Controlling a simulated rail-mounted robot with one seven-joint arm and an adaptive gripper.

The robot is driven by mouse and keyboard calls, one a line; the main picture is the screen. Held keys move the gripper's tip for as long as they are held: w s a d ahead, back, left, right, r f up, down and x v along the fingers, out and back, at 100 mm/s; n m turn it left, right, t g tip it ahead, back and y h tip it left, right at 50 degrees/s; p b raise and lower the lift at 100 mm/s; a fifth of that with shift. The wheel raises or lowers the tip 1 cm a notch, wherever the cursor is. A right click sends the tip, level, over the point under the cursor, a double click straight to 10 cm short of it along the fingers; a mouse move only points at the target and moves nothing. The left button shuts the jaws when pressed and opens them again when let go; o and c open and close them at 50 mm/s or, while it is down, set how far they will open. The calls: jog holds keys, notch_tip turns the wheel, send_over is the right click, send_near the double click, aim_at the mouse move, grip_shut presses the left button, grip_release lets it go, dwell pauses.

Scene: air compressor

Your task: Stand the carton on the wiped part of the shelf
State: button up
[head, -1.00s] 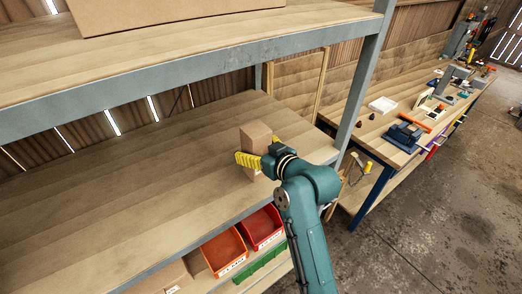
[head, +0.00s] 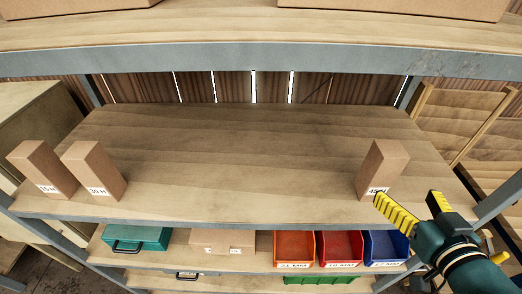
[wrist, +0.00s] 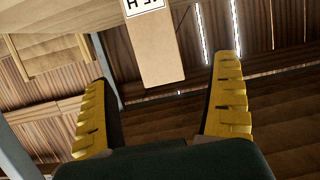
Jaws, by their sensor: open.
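A brown carton (head: 383,168) with a white label stands upright on the right part of the middle shelf (head: 240,160), near the front edge. My gripper (head: 406,196) is open and empty, just in front and to the right of this carton. In the wrist view the carton (wrist: 150,55) shows beyond and between the spread yellow fingers (wrist: 162,72), apart from them. Two similar cartons, one at the far left (head: 42,168) and one beside it (head: 93,170), stand on the same shelf. I cannot tell a wiped part of the shelf from the rest.
The middle of the shelf is bare. An upper shelf (head: 250,55) with large boxes overhangs it. Below are a green case (head: 136,238), a flat carton (head: 222,241) and orange, red and blue bins (head: 340,247). A grey post stands at the right.

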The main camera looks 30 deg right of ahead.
jog(key=w+a+r+n+t+y, duration=0.1)
jog(key=w+a+r+n+t, duration=0.1)
jog(key=w+a+r, duration=0.35)
jog(key=w+a+r+n+t+y, duration=0.1)
jog(key=w+a+r+t, duration=0.2)
jog(key=w+a, duration=0.4)
jog(key=a+r+n+t+y, duration=0.1)
jog(key=a+r, duration=0.4)
jog(key=a, duration=0.5)
jog(key=a+r+n+t+y, duration=0.2)
jog(key=a+r+t+y, duration=0.2)
jog(key=a, duration=0.7)
jog(key=shift+a+r+y, duration=0.2)
jog(key=shift+r+y, duration=0.1)
jog(key=shift+r, duration=0.25)
jog(key=shift+w, duration=0.1)
notch_tip(320, 180, up, 11)
jog(key=p, duration=1)
jog(key=shift+p, duration=0.4)
jog(key=shift+f, duration=0.1)
